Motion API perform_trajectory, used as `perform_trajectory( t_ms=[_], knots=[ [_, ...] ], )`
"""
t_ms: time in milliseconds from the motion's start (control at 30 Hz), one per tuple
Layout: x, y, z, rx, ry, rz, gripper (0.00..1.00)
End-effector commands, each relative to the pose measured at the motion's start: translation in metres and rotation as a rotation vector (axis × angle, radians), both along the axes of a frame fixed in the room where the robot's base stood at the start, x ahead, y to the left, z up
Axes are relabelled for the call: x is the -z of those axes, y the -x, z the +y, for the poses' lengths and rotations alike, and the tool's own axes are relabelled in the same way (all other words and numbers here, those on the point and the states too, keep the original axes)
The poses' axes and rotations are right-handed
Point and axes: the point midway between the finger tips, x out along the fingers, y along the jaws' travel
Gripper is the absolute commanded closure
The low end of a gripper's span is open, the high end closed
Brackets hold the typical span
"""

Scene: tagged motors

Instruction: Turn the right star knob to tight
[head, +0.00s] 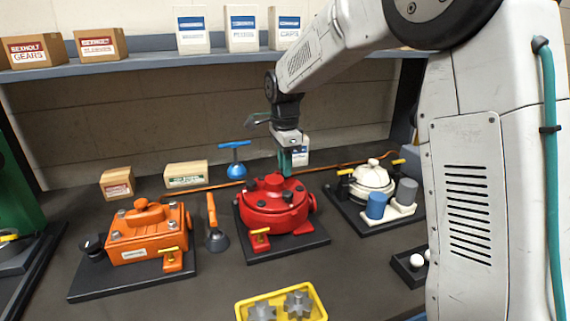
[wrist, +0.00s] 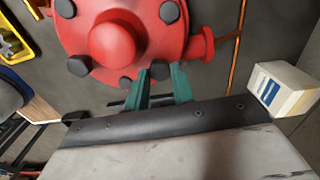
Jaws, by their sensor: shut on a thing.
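A red round motor (head: 272,207) with a domed centre and several dark knobs around its lid stands on a black base plate in the middle of the bench. It fills the upper part of the wrist view (wrist: 112,42). My gripper (head: 284,168) points down at the back right of its lid. In the wrist view its teal fingers (wrist: 160,74) are shut on a dark knob (wrist: 160,69) at the lid's edge, one finger on each side. The fingers partly hide this knob, and I cannot tell its star shape or how tight it is.
An orange motor (head: 144,238) stands left and a white motor (head: 372,177) right, with a blue cup (head: 376,206) in front. A blue T-handle tool (head: 235,168) is behind the red motor. A yellow tray (head: 243,312) with grey gears is in front.

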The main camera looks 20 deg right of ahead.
Motion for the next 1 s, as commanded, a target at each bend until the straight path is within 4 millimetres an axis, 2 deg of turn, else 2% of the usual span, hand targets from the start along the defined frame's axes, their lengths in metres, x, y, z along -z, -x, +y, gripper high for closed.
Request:
perform_trajectory(
  t_ms=[633, 667, 700, 733, 1000],
  knots=[
    [-0.0043, -0.0027, 0.0002, 0.050, -0.002, -0.012, 0.98],
    [-0.0042, -0.0027, 0.0002, 0.050, -0.002, -0.012, 0.70],
    [-0.0040, -0.0027, 0.0002, 0.049, -0.002, -0.011, 0.59],
    [-0.0037, -0.0025, 0.0002, 0.049, -0.002, -0.010, 0.53],
    [-0.0022, -0.0012, 0.0002, 0.049, -0.002, -0.004, 0.53]
  ],
)
